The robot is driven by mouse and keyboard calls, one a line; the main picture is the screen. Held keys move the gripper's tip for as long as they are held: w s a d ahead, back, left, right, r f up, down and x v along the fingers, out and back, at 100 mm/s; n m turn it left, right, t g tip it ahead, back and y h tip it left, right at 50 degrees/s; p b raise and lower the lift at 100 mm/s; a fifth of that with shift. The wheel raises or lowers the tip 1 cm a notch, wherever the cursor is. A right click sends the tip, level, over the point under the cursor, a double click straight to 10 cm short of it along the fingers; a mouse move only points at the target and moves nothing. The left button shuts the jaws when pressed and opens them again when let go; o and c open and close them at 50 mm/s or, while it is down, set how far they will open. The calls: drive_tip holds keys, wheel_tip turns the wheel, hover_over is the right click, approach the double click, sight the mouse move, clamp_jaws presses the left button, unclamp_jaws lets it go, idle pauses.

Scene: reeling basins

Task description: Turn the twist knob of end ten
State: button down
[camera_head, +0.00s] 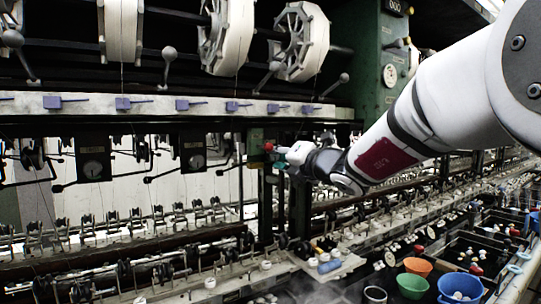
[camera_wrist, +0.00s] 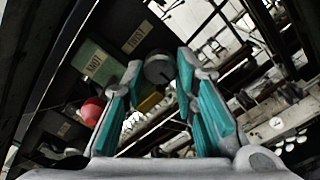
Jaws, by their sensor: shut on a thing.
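My gripper (camera_wrist: 160,66) has two teal-padded fingers on either side of a round grey knob (camera_wrist: 158,70) in the wrist view and is shut on it. A red ball (camera_wrist: 92,110) is beside the left finger in the wrist view. It also shows in the head view (camera_head: 268,147), just above and left of the gripper. I cannot read any end number.
A rail (camera_head: 150,104) with several purple levers runs above the gripper, under large white reels (camera_head: 228,35). Rows of small metal fittings lie below. Orange (camera_head: 418,266), green (camera_head: 412,286) and blue (camera_head: 460,288) bowls stand at lower right. A green column (camera_head: 372,70) rises behind the arm.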

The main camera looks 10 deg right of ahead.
idle(0.4)
drive_tip(key=c, duration=1.3)
unclamp_jaws()
drive_tip(key=shift+v, duration=4.05)
